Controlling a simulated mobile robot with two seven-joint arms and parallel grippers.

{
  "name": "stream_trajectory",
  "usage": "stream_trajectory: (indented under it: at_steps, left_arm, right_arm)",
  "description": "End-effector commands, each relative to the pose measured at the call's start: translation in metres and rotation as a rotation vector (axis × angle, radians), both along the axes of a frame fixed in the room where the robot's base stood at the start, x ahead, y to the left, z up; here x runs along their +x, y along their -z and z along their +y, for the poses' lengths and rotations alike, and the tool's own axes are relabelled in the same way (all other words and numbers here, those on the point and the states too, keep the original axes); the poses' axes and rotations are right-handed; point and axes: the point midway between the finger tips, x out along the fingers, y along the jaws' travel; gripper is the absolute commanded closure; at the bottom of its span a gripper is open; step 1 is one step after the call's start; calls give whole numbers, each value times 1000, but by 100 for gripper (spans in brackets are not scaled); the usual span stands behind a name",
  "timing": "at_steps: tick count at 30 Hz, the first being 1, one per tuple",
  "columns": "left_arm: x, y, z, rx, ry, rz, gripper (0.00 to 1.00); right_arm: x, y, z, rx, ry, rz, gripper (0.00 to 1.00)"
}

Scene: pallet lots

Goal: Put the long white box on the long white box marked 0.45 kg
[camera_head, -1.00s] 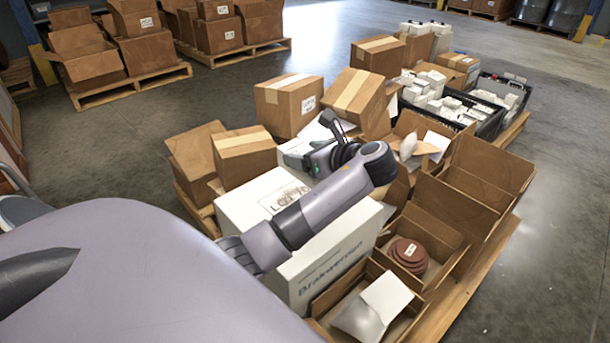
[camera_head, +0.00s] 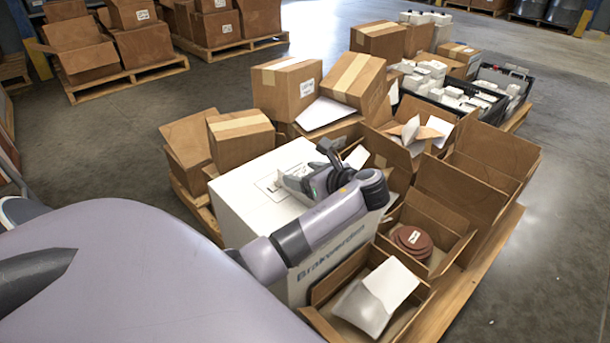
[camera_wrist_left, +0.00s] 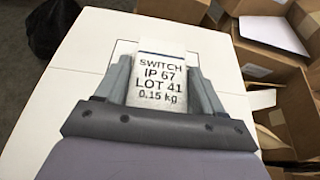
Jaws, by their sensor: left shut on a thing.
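My left gripper (camera_head: 292,181) is shut on a white box (camera_wrist_left: 166,80), which stands out between its fingers in the left wrist view. The box's label reads SWITCH, IP 67, LOT 41, 0.15 kg. In the head view the gripper hides most or all of it. Gripper and box are over the top of a large white carton (camera_head: 238,190), printed Brakwerden on its side; I cannot tell whether the held box touches it. The carton's top label is partly covered by the gripper. I cannot make out any 0.45 kg marking. My right gripper is not in view.
Open brown cartons stand right of the white carton, one with brown discs (camera_head: 413,240), one with a white packet (camera_head: 372,298). Closed brown boxes (camera_head: 286,88) stand behind. Black crates (camera_head: 488,118) of small white boxes are at the back right. Clear floor lies right.

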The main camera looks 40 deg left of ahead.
Motion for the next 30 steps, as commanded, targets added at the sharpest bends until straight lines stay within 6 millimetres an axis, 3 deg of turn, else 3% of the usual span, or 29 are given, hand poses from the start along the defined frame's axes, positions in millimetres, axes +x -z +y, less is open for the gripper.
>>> stream_trajectory:
  at_steps: [5,6,7,8,19,22,30]
  left_arm:
    - [0,2,0,0,0,0,67]
    - [0,2,0,-1,0,0,19]
    - [0,2,0,-1,0,0,9]
    - [0,3,0,-1,0,0,6]
    - [0,0,0,0,0,-2,6]
    - [-1,-9,-15,-2,3,1,6]
    - [-5,-33,-69,-3,4,1,6]
  right_arm:
    - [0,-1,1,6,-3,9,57]
    - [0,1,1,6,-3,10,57]
    - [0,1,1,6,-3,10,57]
    - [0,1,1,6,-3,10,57]
    - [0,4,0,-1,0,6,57]
    - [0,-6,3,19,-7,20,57]
    - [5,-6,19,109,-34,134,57]
